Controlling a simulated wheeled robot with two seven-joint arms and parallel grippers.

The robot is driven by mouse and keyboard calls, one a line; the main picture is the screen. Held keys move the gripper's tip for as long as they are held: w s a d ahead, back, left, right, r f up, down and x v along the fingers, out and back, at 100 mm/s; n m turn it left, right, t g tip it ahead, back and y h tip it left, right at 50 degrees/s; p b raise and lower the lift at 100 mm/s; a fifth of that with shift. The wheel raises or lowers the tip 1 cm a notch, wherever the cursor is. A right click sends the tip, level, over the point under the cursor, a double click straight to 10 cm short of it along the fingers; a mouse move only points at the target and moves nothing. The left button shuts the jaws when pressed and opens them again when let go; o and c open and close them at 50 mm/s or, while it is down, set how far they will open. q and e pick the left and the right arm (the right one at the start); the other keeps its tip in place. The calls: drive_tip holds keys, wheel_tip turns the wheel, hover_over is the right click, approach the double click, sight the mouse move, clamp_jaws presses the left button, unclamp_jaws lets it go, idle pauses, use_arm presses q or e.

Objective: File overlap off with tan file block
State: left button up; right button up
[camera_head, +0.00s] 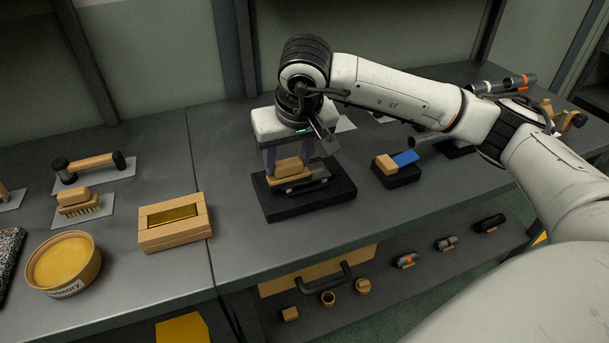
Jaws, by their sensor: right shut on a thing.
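My right gripper (288,158) reaches down over a black base (312,207) on the bench. Its fingers are shut on a tan block (286,171), which looks like the tan file block. The block sits low over the base, right beside a dark grey metal part (310,178) that lies on it. I cannot tell whether the block touches the metal part. The overlap itself is too small to make out. My left gripper is not in view.
A smaller black stand (398,179) with a tan and blue piece is to the right. A wooden box (174,222), a round tub (64,263), a brush (78,202) and a hammer (94,163) lie left. A lower shelf holds small parts. Bare bench lies between box and base.

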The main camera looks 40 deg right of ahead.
drive_tip(key=shift+a+f, duration=0.1)
drive_tip(key=shift+s+d+b, duration=0.2)
drive_tip(key=shift+d, duration=0.55)
drive_tip(key=shift+s+d+b, duration=0.15)
drive_tip(key=shift+d+b, duration=0.05)
drive_tip(key=shift+d, duration=0.5)
drive_tip(key=shift+s+d+b, duration=0.2)
drive_tip(key=shift+d, duration=0.55)
drive_tip(key=shift+s+d+b, duration=0.15)
drive_tip(key=shift+s+d, duration=0.05)
drive_tip(key=shift+d, duration=0.55)
drive_tip(key=shift+s+d+b, duration=0.15)
drive_tip(key=shift+d, duration=0.55)
drive_tip(key=shift+w+a, duration=0.2)
drive_tip(key=shift+a, duration=0.55)
drive_tip(key=shift+w+a, duration=0.2)
drive_tip(key=shift+a, duration=0.55)
drive_tip(key=shift+w+a, duration=0.2)
drive_tip(key=shift+a, duration=0.55)
drive_tip(key=shift+a+p, duration=0.15)
drive_tip(key=shift+p, duration=0.15)
